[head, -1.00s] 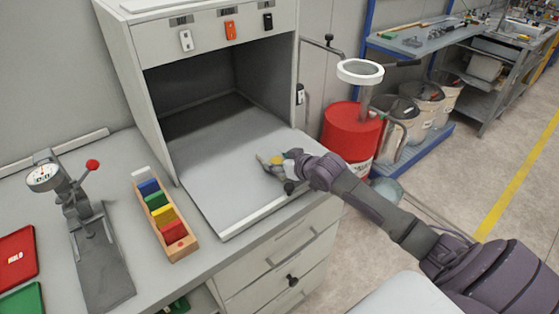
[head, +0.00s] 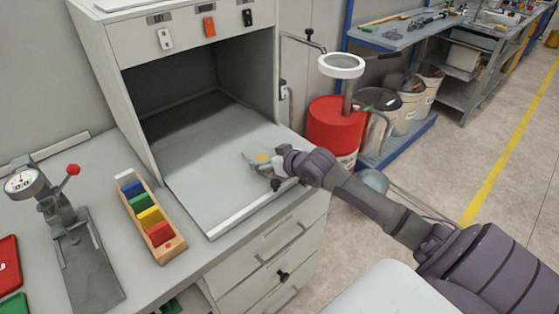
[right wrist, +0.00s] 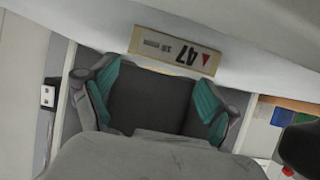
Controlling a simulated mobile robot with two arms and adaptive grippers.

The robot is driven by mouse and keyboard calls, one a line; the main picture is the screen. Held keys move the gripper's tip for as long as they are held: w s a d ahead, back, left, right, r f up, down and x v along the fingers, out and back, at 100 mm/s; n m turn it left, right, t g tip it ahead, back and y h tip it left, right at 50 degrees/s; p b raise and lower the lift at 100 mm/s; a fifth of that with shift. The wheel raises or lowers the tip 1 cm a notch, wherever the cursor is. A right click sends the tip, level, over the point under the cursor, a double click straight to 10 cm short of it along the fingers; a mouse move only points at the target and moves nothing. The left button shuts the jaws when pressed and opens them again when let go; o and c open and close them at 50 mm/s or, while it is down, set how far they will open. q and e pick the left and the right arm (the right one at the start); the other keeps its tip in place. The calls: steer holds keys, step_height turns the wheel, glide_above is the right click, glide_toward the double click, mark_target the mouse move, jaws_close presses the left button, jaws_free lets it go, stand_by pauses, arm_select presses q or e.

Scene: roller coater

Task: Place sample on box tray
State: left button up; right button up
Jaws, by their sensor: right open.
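A tan rectangular plate marked 47 (right wrist: 176,54) lies just beyond my right fingertips in the right wrist view; I take it as the sample. A small yellow patch (head: 263,157) by the right gripper in the head view may be the same piece. My right gripper (head: 260,166) is low over the front part of the grey booth floor (head: 205,185). In the right wrist view its teal-padded fingers (right wrist: 157,75) stand apart with nothing clearly between them. A red tray (head: 9,262) and a green tray (head: 12,306) are cut off at the left edge. My left gripper is not visible.
A wooden rack of coloured blocks (head: 150,218) stands left of the booth, beside a dial gauge press (head: 75,235). The booth's side walls and top panel (head: 190,38) enclose its back. A red drum (head: 335,128) stands to the right.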

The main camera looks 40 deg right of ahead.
steer(key=v, duration=1)
steer(key=shift+s+r+b, duration=0.15)
steer(key=shift+s+b, duration=0.15)
